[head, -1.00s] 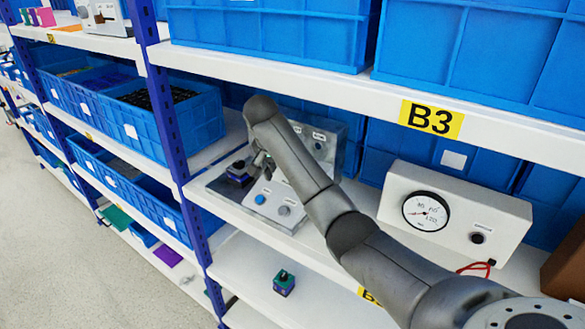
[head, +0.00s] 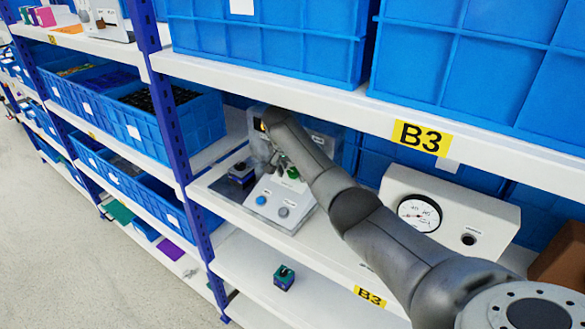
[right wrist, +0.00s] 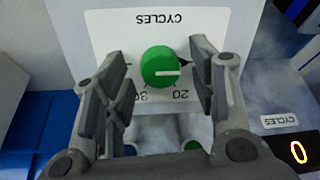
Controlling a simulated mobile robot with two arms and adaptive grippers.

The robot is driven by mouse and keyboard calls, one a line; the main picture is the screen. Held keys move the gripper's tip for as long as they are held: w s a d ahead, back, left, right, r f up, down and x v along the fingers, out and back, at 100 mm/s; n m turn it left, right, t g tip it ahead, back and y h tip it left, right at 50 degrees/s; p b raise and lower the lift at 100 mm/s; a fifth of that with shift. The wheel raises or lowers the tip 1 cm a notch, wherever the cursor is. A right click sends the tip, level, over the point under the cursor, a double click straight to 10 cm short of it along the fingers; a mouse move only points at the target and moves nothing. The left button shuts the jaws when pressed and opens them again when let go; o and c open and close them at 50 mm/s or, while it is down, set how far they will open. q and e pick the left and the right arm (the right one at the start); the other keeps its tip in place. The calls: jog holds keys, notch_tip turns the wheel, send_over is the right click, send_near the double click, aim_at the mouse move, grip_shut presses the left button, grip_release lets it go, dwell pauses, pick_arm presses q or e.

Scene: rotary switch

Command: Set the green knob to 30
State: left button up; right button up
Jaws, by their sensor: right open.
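In the right wrist view the round green knob (right wrist: 160,67) sits on a white plate (right wrist: 120,45) marked CYCLES, which appears upside down. Its white line points to the right of the picture. The numbers 20 and 30 show below it, partly cut off by a finger. My right gripper (right wrist: 160,88) is open, with one finger on each side of the knob; I cannot tell whether either touches it. In the head view my right gripper (head: 272,158) is at the grey control panel (head: 325,140). My left gripper is not in view.
A blue button (head: 261,200) and a grey knob (head: 283,212) are on the panel's lower front. An orange display (right wrist: 299,151) reads 0. A white gauge box (head: 470,205) stands to the right. The B3 shelf board (head: 300,92) runs above the arm.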

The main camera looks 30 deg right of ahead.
jog(key=c, duration=1)
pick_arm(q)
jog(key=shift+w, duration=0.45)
